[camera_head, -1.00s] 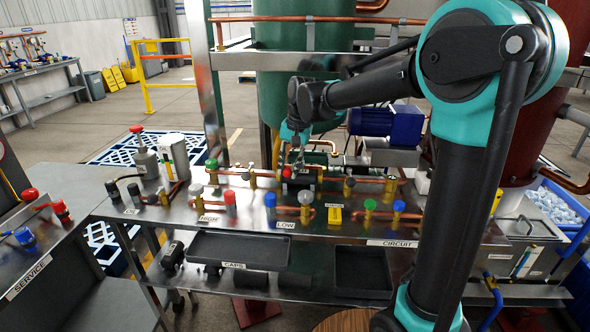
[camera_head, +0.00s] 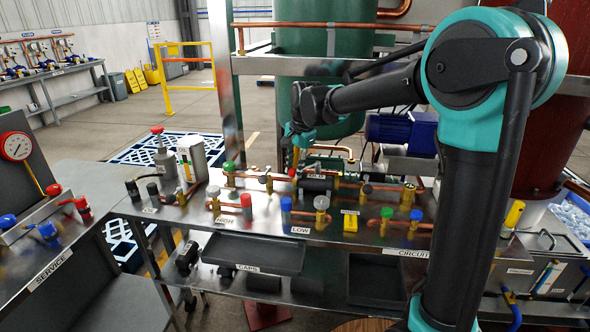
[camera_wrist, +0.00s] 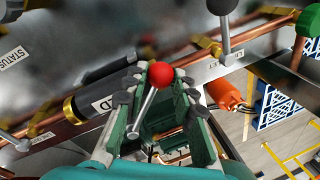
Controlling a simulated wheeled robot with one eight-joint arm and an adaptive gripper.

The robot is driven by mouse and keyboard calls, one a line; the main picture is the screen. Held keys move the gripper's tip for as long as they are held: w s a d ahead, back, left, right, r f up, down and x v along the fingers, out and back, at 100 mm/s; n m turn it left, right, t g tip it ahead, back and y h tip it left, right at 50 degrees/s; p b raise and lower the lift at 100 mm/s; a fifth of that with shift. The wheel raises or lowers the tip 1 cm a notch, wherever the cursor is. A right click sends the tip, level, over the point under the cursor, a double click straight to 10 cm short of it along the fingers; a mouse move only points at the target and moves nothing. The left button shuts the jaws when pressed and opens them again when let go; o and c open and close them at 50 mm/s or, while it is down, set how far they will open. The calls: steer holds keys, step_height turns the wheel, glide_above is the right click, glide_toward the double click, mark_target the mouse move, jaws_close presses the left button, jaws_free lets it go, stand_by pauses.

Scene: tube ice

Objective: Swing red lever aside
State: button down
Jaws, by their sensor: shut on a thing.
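The red lever is a red ball knob (camera_wrist: 159,73) on a thin silver stem in the wrist view. The knob shows between the tips of my gripper (camera_wrist: 160,92), whose two green-grey fingers stand on either side of it. My gripper is shut on the lever. Beside it, at the left, lies a dark valve body (camera_wrist: 105,88) with brass ends and a partly covered label. In the head view my gripper (camera_head: 296,152) reaches down at the back of the bench, and the knob (camera_head: 292,172) is a tiny red spot beside the dark body. The stem's foot is partly hidden.
Copper pipes with coloured-cap valves run along the steel bench, including a red cap (camera_head: 246,200) and a blue cap (camera_head: 286,203). A grey-knobbed lever (camera_wrist: 224,30) and an orange cylinder (camera_wrist: 226,92) stand near my gripper. A green tank (camera_head: 330,60) rises behind.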

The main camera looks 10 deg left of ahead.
steer(key=c, duration=1.2)
jaws_free()
steer(key=r, duration=0.4)
steer(key=s+d+r, duration=0.1)
steer(key=r, duration=0.3)
steer(key=d+r, duration=0.1)
steer(key=r, duration=0.2)
steer(key=shift+s+r, duration=0.15)
steer(key=shift+r, duration=0.25)
steer(key=shift+c, duration=0.3)
